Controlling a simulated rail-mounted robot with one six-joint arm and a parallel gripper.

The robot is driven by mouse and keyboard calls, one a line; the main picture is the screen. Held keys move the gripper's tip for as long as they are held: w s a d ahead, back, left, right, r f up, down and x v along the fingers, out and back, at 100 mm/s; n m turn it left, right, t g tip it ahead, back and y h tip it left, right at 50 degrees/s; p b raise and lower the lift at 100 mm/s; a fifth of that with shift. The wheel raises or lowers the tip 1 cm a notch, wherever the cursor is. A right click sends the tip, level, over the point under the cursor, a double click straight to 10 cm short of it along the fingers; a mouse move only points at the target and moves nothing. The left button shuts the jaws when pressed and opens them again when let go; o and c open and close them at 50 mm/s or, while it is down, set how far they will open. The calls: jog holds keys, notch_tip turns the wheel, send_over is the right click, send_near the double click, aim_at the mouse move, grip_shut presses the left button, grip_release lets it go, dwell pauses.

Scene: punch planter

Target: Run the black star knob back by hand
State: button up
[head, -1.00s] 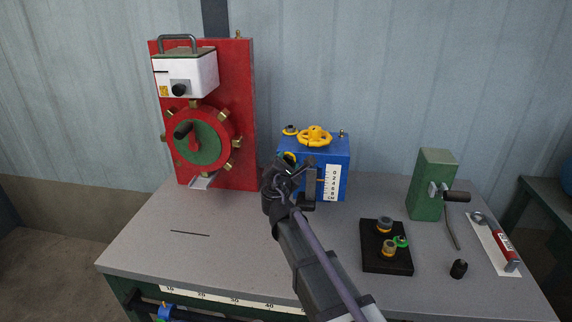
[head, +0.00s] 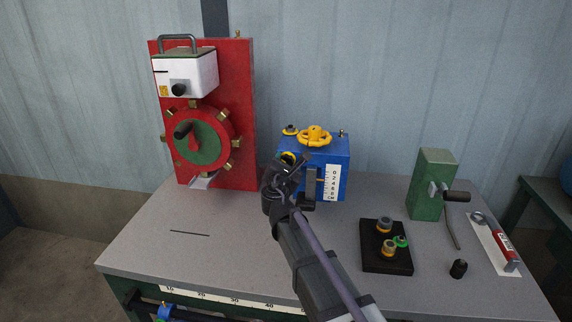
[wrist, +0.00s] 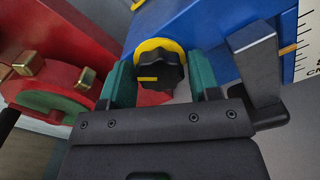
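The black star knob (wrist: 161,72) has a yellow line on its face and a yellow ring (wrist: 150,47) behind it, on the front of the blue box (head: 333,158). In the wrist view it sits between my gripper's teal fingers (wrist: 161,80), one on each side, with no clear gap at either side. In the head view my gripper (head: 287,172) is at the box's left front and hides the knob; part of the yellow ring shows above it.
A yellow handwheel (head: 314,135) tops the blue box, and a white scale (head: 331,183) is on its front. A red panel (head: 240,110) stands left. A black tray (head: 375,258) with rings, a green block (head: 430,180) and a black knob (head: 459,268) are right. The front-left table is clear.

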jog(key=o, duration=0.3)
jog(key=shift+s, duration=0.1)
jog(key=s+a, duration=0.1)
jog(key=s, duration=0.9)
jog(key=shift+s, duration=0.3)
jog(key=s+a, duration=0.1)
jog(key=s, duration=0.9)
jog(key=shift+s, duration=0.4)
